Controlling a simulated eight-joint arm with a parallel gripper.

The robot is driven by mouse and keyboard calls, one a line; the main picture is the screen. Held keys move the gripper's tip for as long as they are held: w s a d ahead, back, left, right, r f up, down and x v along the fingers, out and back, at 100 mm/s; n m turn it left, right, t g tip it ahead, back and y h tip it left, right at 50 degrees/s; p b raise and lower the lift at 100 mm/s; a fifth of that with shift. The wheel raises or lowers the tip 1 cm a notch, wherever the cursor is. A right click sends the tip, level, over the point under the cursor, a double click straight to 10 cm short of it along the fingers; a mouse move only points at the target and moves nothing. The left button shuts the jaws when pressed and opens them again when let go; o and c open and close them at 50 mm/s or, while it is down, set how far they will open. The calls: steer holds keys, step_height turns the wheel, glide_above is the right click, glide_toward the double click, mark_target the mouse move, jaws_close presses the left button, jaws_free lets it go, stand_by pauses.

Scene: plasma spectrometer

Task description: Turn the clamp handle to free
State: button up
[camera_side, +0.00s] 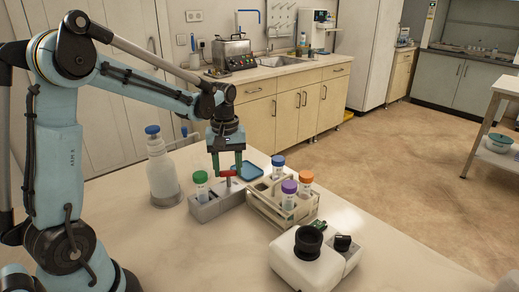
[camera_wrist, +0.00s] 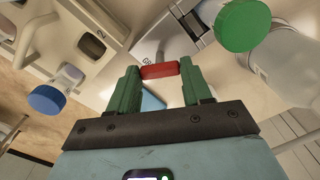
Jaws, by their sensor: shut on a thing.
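The red clamp handle (camera_wrist: 160,70) lies between the green fingertips of my gripper (camera_wrist: 160,72) in the wrist view. Both fingertips touch its ends, so my gripper is shut on it. In the side view the red handle (camera_side: 230,173) shows just under my gripper (camera_side: 227,169), above a grey block (camera_side: 208,211) holding a green-capped tube (camera_side: 201,185). The metal clamp part (camera_wrist: 189,22) shows beside the handle in the wrist view. The handle's pivot is partly hidden by the fingers in the side view.
A cream rack (camera_side: 268,216) with blue-, purple- and orange-capped tubes stands close to the right of the block. A blue-capped bottle (camera_side: 161,172) stands to the left. A white device (camera_side: 305,268) with a black eyepiece sits in front. The bench's near left is clear.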

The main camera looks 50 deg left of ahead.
steer(key=m, duration=0.5)
steer(key=shift+m, duration=0.4)
steer(key=m, duration=0.5)
steer(key=shift+m, duration=0.4)
steer(key=o, duration=1.1)
steer(key=shift+c, duration=0.2)
step_height(320, 180, up, 12)
steer(key=shift+r, duration=0.1)
step_height(320, 180, up, 8)
glide_above(228, 171)
stand_by(0.8)
